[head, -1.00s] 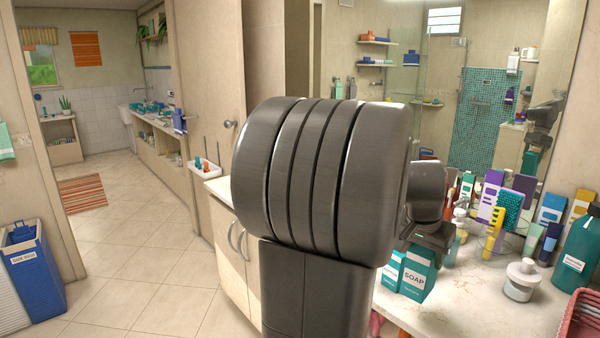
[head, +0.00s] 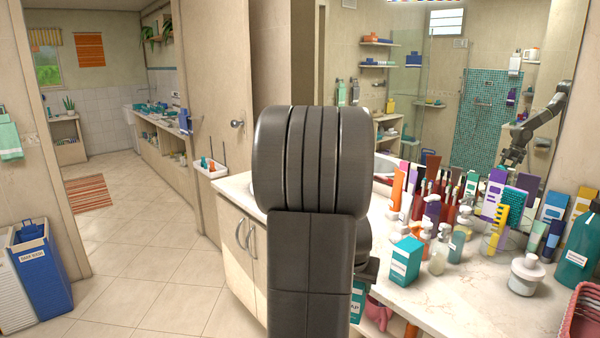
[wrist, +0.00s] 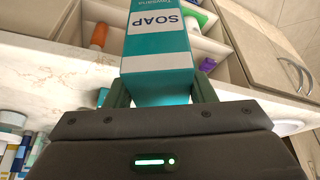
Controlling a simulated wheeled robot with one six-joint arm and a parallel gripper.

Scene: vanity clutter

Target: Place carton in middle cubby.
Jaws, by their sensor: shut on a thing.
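My gripper (wrist: 162,88) is shut on a teal and white soap carton (wrist: 160,40), with one finger on each side of it. In the head view the carton (head: 357,303) shows only partly, low beside my arm in front of the counter's edge; my arm hides the rest. In the wrist view, open cubbies with pale dividers (wrist: 222,55) lie beyond the carton, which covers part of them. I cannot tell for sure which cubby is the middle one.
A similar teal carton (head: 404,262) stands on the marble counter (head: 455,305) among several bottles. The cubbies hold an orange item (wrist: 100,36), a green and white item (wrist: 198,17) and a purple item (wrist: 208,64). A closed cabinet door (wrist: 262,45) adjoins them.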

